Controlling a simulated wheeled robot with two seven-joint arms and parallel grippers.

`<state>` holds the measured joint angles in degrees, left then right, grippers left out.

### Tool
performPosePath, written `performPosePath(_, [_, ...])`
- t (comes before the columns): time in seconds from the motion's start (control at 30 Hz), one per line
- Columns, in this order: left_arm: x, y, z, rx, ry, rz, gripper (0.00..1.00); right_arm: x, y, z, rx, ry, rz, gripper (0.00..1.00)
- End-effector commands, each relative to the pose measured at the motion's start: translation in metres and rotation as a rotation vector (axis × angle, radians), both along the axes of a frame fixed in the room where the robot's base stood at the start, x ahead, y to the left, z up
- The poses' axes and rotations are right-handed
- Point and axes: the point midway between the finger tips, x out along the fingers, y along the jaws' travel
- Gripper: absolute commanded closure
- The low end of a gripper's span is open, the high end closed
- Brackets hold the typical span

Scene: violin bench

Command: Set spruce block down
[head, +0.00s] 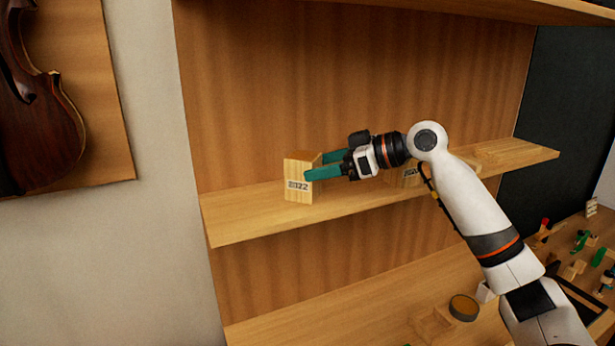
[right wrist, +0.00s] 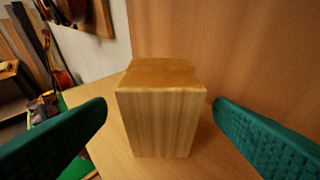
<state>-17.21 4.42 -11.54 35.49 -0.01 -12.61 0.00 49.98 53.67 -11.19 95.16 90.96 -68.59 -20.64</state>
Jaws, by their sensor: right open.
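The spruce block (head: 299,187) is a pale wooden block marked "2022". It stands upright on the left part of the wooden shelf (head: 250,222) in the head view. In the right wrist view the block (right wrist: 160,115) stands on the shelf board between the two teal fingers, with a gap on each side. My right gripper (head: 318,166) is open around the block, its fingers reaching in from the right. The finger tips also show in the right wrist view (right wrist: 160,108). My left gripper is in neither view.
Another marked block (head: 409,178) stands on the same shelf behind my right wrist, partly hidden. A violin body (head: 38,110) hangs on a panel at the left. The lower bench holds a round tin (head: 463,307) and several small items at the right. The shelf's left end is clear.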

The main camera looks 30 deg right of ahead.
Motion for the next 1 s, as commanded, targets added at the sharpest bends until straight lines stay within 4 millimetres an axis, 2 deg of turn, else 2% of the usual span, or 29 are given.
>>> performPosePath(0.03, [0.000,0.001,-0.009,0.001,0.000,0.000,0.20,-0.009,-0.008,0.000,-0.004,-0.002,-0.004,0.24])
performPosePath(0.2, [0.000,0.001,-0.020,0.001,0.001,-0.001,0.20,-0.031,-0.028,0.013,-0.003,-0.001,-0.002,0.24])
performPosePath(0.4, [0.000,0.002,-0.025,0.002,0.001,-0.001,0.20,-0.046,-0.041,0.022,0.000,0.000,0.000,0.24])
performPosePath(1.0, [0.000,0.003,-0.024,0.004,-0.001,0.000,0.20,-0.048,-0.042,0.025,0.000,0.000,0.001,0.24])
